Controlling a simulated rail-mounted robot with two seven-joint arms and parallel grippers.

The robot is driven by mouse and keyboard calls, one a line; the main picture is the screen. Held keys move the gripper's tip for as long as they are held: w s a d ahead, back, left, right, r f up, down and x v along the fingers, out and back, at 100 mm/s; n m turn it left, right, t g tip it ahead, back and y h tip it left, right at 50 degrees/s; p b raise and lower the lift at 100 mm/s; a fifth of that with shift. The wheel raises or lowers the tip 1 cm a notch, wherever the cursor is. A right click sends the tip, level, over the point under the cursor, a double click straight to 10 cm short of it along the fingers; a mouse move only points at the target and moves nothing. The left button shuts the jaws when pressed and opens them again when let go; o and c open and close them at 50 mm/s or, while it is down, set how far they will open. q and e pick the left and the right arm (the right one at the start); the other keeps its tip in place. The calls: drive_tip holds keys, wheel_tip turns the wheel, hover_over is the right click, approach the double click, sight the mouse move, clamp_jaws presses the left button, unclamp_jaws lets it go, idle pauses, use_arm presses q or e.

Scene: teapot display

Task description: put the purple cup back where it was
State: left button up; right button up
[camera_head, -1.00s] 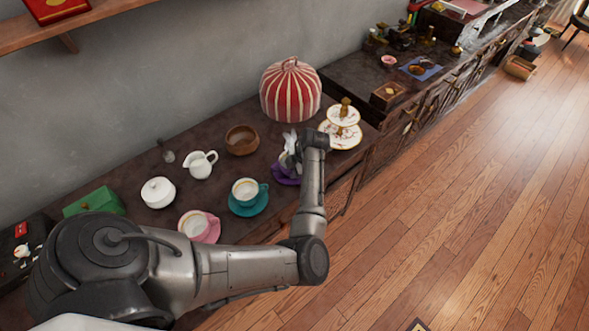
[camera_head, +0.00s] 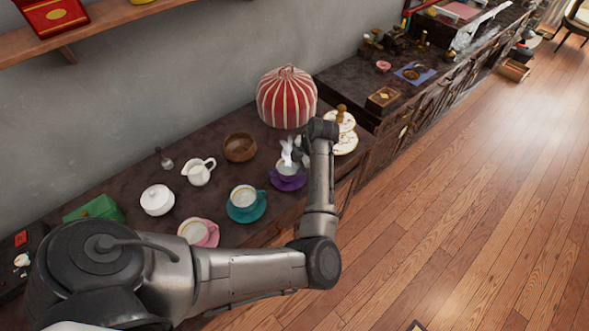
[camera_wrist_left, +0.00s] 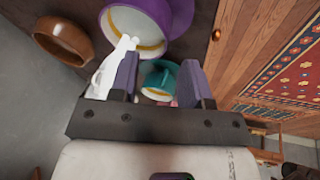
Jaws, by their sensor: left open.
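The purple cup (camera_head: 286,168), white inside, stands on its purple saucer (camera_head: 291,185) on the dark cabinet top, right of the teal cup (camera_head: 243,196). It also shows at the top of the left wrist view (camera_wrist_left: 134,25), partly cut off, with a gold rim. My left gripper (camera_head: 303,152) is close beside the purple cup on its right side, apart from it. In the left wrist view its two fingers (camera_wrist_left: 159,65) are spread with nothing held between them. My right gripper is not in view.
A white rabbit figure (camera_head: 287,151) is right by the purple cup. A striped red dome (camera_head: 287,97) and a tiered stand (camera_head: 346,142) are behind and right.

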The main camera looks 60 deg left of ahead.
use_arm(q)
drive_tip(key=s+m, duration=0.1)
drive_tip(key=m, duration=0.1)
drive_tip(key=s+a+r+m+y, duration=0.1)
drive_tip(key=s+r+m+t+y, duration=0.1)
drive_tip(key=m, duration=0.1)
drive_tip(key=shift+s+a+m+p, duration=0.2)
drive_tip(key=shift+s+m+p, duration=0.1)
drive_tip(key=s+d+f+m+t+h, duration=0.2)
drive_tip(key=s+d+f+m, duration=0.1)
drive_tip(key=s+d+m, duration=0.7)
drive_tip(key=s+d+f+m+t+h, duration=0.3)
drive_tip(key=s+d+m, duration=0.8)
drive_tip(key=d+m, duration=0.6)
drive_tip(key=m, duration=0.3)
drive_tip(key=shift+s+f+m, duration=0.15)
drive_tip(key=shift+f+m, duration=0.15)
drive_tip(key=shift+m, duration=0.1)
drive_tip(key=shift+d+r, duration=0.1)
wheel_tip(320, 180, up, 36)
drive_tip(key=p, duration=3.5)
drive_tip(key=shift+f+p, duration=0.25)
drive_tip(key=shift+p, duration=0.1)
